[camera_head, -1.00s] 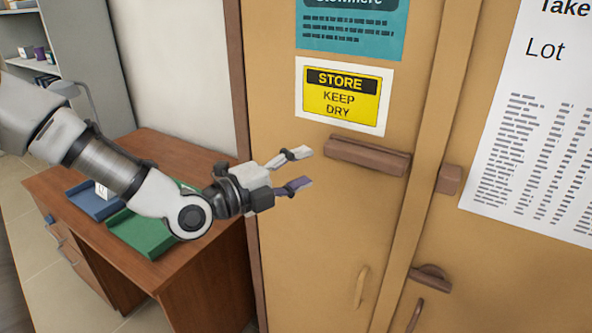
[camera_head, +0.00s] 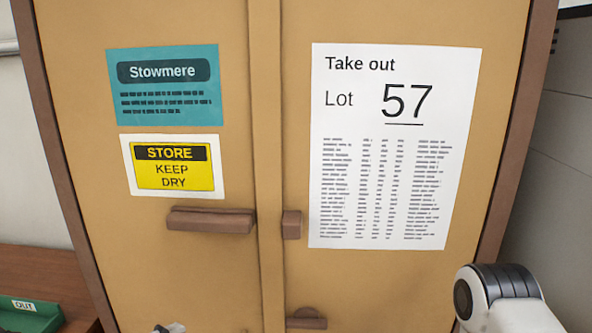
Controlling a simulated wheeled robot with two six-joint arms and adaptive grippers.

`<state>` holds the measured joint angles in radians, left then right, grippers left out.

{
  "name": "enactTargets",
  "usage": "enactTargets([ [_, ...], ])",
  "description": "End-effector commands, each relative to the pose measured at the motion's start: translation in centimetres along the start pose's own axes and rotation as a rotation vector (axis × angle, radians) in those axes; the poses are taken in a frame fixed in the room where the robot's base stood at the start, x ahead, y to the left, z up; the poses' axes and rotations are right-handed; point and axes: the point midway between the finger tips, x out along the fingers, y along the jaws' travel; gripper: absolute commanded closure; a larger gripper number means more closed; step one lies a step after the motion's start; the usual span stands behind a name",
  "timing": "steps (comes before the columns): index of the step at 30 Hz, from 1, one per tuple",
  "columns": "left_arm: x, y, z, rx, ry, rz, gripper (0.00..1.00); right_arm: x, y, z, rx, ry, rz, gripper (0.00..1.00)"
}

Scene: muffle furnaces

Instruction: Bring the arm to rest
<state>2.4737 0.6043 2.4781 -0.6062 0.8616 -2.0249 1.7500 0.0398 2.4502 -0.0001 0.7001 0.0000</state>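Only a small grey-white tip, likely of my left gripper (camera_head: 170,328), shows at the bottom edge in front of the left cabinet door. The rest of it is below the picture, so its opening is hidden. A white and black link of my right arm stands at the lower right, in front of the right door's edge. My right gripper is not in view.
A tan two-door cabinet (camera_head: 262,290) fills the middle, both doors shut. It bears a teal "Stowmere" sign (camera_head: 165,85), a yellow "STORE KEEP DRY" label (camera_head: 172,180) and a white "Take out Lot 57" sheet (camera_head: 385,125). A green "OUT" tray (camera_head: 40,318) lies on the brown desk (camera_head: 45,270) at left.

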Motion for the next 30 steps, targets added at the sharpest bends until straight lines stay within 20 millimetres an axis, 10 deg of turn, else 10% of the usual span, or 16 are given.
enactTargets([
  [5,1.6,16.5,-4.4,-0.206,0.011,0.443,0.46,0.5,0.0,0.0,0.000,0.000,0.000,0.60],
  [12,-4.1,33.9,-10.5,-0.930,-0.429,0.927,0.46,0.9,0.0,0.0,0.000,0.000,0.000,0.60],
  [21,-6.1,35.5,-9.4,-1.756,-1.108,0.675,0.46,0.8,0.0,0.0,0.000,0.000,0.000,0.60],
  [30,-6.0,35.5,-9.4,-1.833,-1.152,0.635,0.46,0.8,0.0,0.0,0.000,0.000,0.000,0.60],
])
